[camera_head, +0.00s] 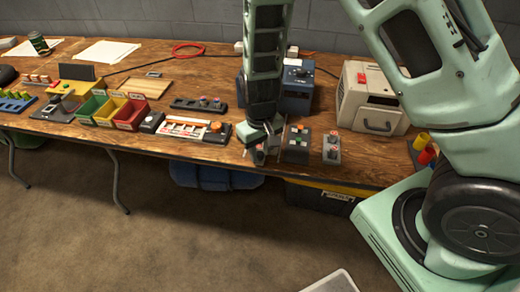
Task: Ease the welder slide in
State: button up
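My gripper (265,152) points down at the front of the wooden table, beside a small grey box with green and white buttons (297,145). Its fingers are small and dark here, and I cannot tell their gap or whether they touch anything. A beige machine with a red switch and a front handle (372,98) stands at the right. A dark blue machine with a knob (297,85) stands behind my arm, partly hidden. Neither machine's label is readable. I cannot make out which part is the welder slide; it may be small or hidden by my arm.
A small grey box with red marks (332,149) is right of the button box. Red and yellow cylinders (425,152) stand at the right edge.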

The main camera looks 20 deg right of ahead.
grip_shut()
jog(key=shift+w+d, duration=0.7)
jog(key=shift+w, duration=0.3)
jog(key=shift+w+d, duration=0.65)
jog(key=shift+w, duration=0.3)
jog(key=shift+w+d, duration=0.7)
jog(key=shift+w, duration=0.3)
grip_release()
jog(key=shift+r, duration=0.1)
notch_tip(320, 180, up, 17)
jog(key=p, duration=0.1)
jog(key=shift+r, duration=0.1)
